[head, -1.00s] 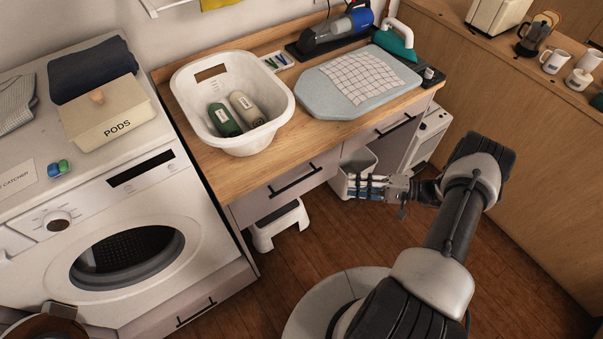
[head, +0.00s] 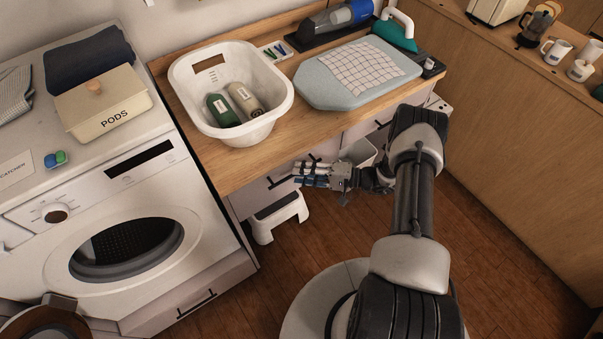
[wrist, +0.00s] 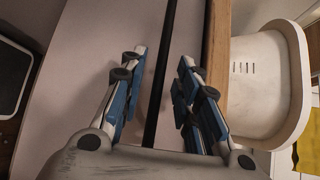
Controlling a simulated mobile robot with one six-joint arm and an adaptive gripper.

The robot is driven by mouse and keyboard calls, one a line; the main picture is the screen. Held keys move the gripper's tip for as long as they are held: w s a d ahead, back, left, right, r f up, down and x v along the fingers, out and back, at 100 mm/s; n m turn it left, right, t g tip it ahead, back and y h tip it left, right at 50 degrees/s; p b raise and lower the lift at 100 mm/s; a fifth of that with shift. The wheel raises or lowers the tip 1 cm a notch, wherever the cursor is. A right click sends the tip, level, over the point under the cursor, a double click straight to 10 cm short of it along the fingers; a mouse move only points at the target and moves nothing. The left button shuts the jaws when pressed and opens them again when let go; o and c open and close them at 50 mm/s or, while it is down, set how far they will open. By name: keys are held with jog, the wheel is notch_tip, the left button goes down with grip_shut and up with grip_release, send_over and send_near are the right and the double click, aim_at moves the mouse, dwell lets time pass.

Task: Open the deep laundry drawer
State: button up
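A pale drawer front (head: 248,203) with a black bar handle (head: 278,182) sits under the wooden counter, left of centre. I cannot tell for sure that it is the deep laundry drawer. My gripper (head: 297,174) is at this handle in the head view and hides part of it. In the wrist view, the drawer front (wrist: 105,28) fills the middle left. The handle (wrist: 168,35) runs between the two blue-grey fingers of my gripper (wrist: 162,58). The fingers are apart, with gaps to the bar; contact is not visible. The drawer looks closed.
A white step stool (head: 278,217) stands below the drawer. The washing machine (head: 205,240) is at left. Floor (head: 490,260) at right is clear.

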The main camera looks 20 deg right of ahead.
jog(key=shift+w+a, duration=0.1)
jog(key=shift+a, duration=0.25)
jog(key=shift+c, duration=0.4)
grip_shut()
